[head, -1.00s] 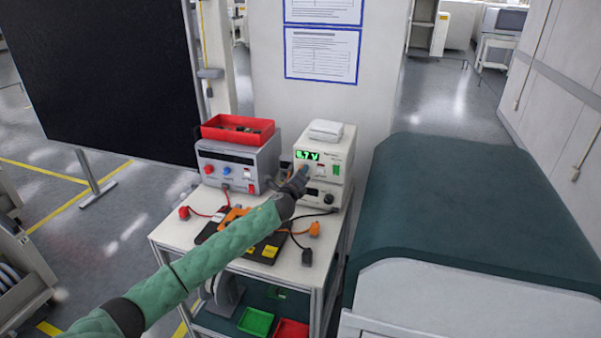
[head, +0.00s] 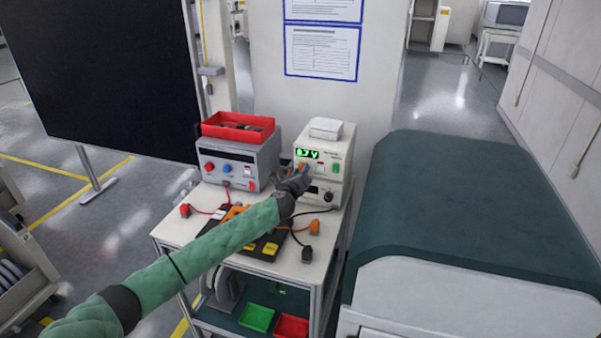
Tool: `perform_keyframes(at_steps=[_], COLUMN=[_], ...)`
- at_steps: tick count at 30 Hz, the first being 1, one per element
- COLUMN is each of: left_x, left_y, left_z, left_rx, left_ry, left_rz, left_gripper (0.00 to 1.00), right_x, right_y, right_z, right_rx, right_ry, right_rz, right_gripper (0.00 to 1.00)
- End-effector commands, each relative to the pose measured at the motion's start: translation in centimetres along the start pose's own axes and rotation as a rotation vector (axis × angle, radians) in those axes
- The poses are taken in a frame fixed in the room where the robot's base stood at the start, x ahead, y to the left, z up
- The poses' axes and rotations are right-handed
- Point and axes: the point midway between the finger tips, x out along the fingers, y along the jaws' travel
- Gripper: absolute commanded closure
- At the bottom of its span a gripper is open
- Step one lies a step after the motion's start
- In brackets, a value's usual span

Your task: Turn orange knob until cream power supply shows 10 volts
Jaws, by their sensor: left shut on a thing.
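The cream power supply (head: 341,150) stands at the back right of the trolley top. Its green display (head: 307,154) seems to read 8.7 V, though the first digit is hard to make out. My left gripper (head: 299,174) reaches across the trolley to the front of this unit and is shut on the orange knob (head: 301,166) just below the display. The gripper's fingers hide most of the knob. My right gripper is not in view.
A grey power supply (head: 238,172) with a red tray (head: 238,131) on top stands to the left. Leads, plugs and a dark board lie on the trolley top (head: 175,228) beneath my arm. A green-covered block (head: 480,215) stands close on the right.

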Motion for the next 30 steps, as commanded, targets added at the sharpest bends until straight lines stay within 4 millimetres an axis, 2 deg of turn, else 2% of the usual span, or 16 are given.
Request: perform_keyframes(at_steps=[4,5,7,8,16,20,23,27,30], left_x=[-0.1,-0.1,-0.1,-0.1,-0.1,-0.8,-2.0,-4.2,-5.7], left_y=[0.2,0.2,0.1,0.1,0.1,0.1,0.3,0.4,0.3], left_z=[-0.5,-0.5,-0.4,-0.4,-0.2,-0.3,-0.3,-0.5,-0.4], left_rx=[-0.001,-0.001,-0.001,-0.001,-0.001,-0.001,0.0,0.0,-0.002], left_ry=[0.005,0.005,0.004,0.004,0.002,0.002,0.001,0.002,0.003], left_rz=[0.001,0.001,0.001,0.001,0.0,-0.001,-0.001,0.0,-0.001], left_gripper=[0.94,0.66,0.52,0.5,0.5,0.5,0.5,0.5,0.5], right_x=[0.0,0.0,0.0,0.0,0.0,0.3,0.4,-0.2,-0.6], right_y=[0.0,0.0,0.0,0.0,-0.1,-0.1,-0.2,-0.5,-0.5], right_z=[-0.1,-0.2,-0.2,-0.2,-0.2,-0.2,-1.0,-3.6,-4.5], right_rx=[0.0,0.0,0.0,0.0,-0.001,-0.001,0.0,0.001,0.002], right_ry=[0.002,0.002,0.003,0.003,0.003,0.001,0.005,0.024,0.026], right_rz=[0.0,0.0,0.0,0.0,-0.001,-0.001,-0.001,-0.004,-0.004], right_gripper=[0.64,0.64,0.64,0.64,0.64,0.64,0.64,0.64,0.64])
